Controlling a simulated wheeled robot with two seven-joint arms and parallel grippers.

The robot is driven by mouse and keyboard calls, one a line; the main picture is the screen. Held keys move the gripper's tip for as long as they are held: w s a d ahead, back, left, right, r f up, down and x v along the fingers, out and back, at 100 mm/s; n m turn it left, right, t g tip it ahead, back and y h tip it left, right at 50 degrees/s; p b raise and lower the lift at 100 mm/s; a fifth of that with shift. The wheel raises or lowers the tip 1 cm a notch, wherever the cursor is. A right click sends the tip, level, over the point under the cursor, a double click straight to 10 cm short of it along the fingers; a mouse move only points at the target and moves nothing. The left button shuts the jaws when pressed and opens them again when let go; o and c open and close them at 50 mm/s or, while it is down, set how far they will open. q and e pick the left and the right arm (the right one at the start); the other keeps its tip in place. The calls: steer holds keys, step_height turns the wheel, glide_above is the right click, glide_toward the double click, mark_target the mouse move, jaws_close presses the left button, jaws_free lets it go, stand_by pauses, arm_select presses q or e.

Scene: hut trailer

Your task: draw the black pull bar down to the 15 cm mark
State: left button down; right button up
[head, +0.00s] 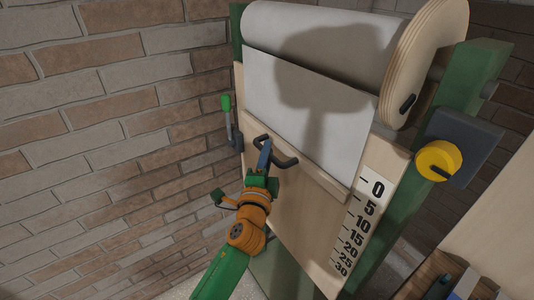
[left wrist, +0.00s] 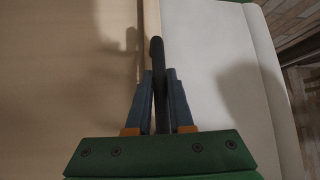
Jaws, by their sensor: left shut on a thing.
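The black pull bar (head: 289,162) is fixed to a pale wooden batten (head: 322,183) along the bottom edge of a white sheet (head: 310,110). My left gripper (head: 265,155) is shut on the bar near its left end. In the left wrist view the bar (left wrist: 157,52) stands between the two blue fingers (left wrist: 160,88). The scale (head: 363,222) runs from 0 down to 30 on the board's right side. The batten's right end lies near the 0 and 5 marks; the exact reading is hard to tell. My right gripper is not in view.
The sheet hangs from a large roller (head: 330,35) with a round wooden end (head: 425,60). A yellow knob (head: 438,160) sits on the green right post. A green-handled lever (head: 227,108) is left of the board. A brick wall (head: 90,120) stands at left. The board below the batten is clear.

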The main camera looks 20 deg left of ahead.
arm_select(q)
step_height(320, 180, down, 11)
steer(key=b, duration=1)
steer(key=c, duration=0.8)
jaws_free()
steer(key=shift+w, duration=0.1)
steer(key=s+d+f+b, duration=0.1)
steer(key=s, duration=0.6)
